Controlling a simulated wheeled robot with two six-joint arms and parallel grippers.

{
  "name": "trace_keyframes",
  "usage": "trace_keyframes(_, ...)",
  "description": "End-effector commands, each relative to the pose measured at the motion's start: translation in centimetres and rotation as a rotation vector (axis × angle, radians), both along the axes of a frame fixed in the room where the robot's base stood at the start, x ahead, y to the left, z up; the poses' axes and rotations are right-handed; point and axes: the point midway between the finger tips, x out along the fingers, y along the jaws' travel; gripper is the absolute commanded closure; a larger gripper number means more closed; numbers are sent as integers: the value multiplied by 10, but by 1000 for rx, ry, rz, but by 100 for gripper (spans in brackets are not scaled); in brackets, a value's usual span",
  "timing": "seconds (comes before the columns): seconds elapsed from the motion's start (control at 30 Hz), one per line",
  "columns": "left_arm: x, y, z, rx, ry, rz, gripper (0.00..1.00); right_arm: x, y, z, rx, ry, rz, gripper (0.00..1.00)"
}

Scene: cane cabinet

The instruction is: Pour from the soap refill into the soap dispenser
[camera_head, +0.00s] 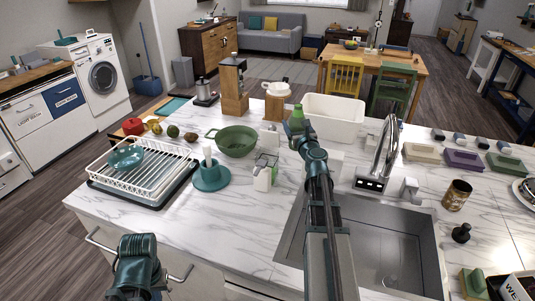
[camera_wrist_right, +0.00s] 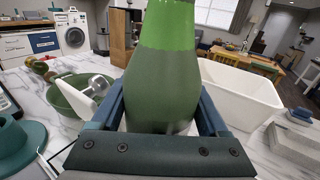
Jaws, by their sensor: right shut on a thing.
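The soap refill is a green bottle (camera_head: 296,119), mostly hidden by my right arm in the head view. My right gripper (camera_head: 303,136) is shut on it. In the right wrist view the bottle (camera_wrist_right: 163,85) stands between the fingers (camera_wrist_right: 162,118), looks about upright, and its top is cut off.
A teal holder with a white brush (camera_head: 211,177) and a green pan (camera_head: 236,141) stand left of the dispenser. A dish rack (camera_head: 145,172) is farther left. A white basin (camera_head: 333,108) is behind the bottle. The sink (camera_head: 385,245) and tap (camera_head: 380,160) are at right.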

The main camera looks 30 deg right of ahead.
Motion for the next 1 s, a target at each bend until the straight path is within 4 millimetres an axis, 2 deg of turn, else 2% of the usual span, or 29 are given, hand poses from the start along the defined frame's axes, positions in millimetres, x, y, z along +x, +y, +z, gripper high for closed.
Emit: trace_keyframes(1.0, 0, 0, -5, 0, 0, 0, 100, 1, 2, -7, -103, 43, 0, 100)
